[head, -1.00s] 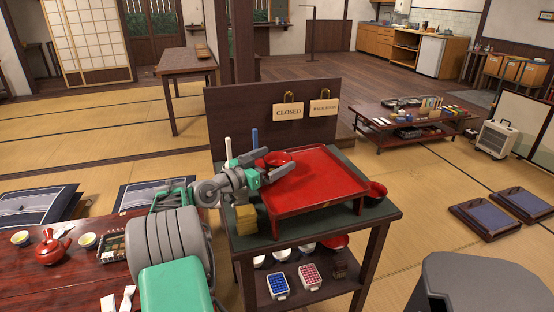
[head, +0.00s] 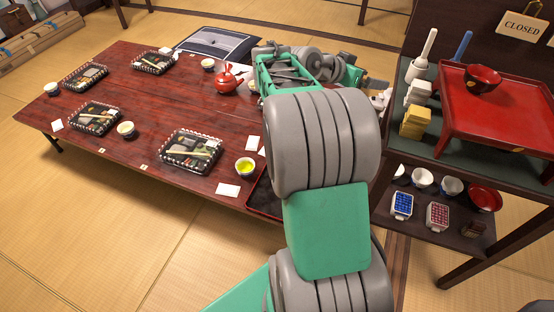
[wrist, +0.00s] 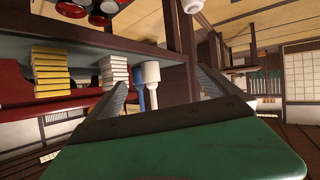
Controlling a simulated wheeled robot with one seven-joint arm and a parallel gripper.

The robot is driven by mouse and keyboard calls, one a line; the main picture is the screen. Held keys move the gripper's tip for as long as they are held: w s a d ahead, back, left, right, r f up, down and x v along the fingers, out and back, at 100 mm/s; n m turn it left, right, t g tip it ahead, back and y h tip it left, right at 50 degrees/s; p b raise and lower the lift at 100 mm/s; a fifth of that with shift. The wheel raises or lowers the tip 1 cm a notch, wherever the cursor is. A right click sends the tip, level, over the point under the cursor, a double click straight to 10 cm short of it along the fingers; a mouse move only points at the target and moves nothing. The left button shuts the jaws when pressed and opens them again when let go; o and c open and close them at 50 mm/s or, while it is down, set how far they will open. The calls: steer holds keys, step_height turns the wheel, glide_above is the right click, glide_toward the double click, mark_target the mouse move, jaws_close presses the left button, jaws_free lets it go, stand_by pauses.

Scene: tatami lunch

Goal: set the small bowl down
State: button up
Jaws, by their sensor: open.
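My gripper (head: 378,90) is left of the stand in the head view, apart from the bowl, and partly hidden by my arm. In the wrist view my gripper (wrist: 168,95) shows two spread fingers with nothing held between them. That view looks upside down, and I cannot make out the small bowl in it.
Yellow blocks (head: 414,122) and a white pestle-like stick (head: 424,58) stand left of the tray. Bowls and a blue box (head: 402,205) fill the lower shelf. The long low table (head: 130,85) holds lunch boxes, cups and a red teapot (head: 228,78). Tatami is clear in front.

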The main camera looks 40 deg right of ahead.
steer(key=w+a+f+n+t+y, duration=0.2)
steer(key=w+a+f+n+y, duration=0.15)
steer(key=a, duration=0.65)
steer(key=w+a+f+n+t+y, duration=0.15)
steer(key=a+n, duration=0.25)
steer(key=a, duration=0.5)
steer(key=w+a+f+n+t+y, duration=0.1)
steer(key=w+a+f+n+y, duration=0.2)
steer(key=a, duration=0.7)
steer(key=s+a+f+n+y, duration=0.1)
steer(key=s+a+n, duration=0.1)
steer(key=a, duration=0.3)
steer(key=s+a+f+n+g+y, duration=0.1)
steer(key=s+a+f+n+y, duration=0.1)
steer(key=s+a, duration=0.2)
steer(key=s+a+f+n+y, duration=0.1)
steer(key=s+a+f+n, duration=0.1)
steer(key=a, duration=0.6)
steer(key=shift+s+n+y, duration=0.4)
steer(key=shift+s+n, duration=0.15)
steer(key=shift+s, duration=0.35)
steer(key=shift+d, duration=0.1)
steer(key=shift+c, duration=0.2)
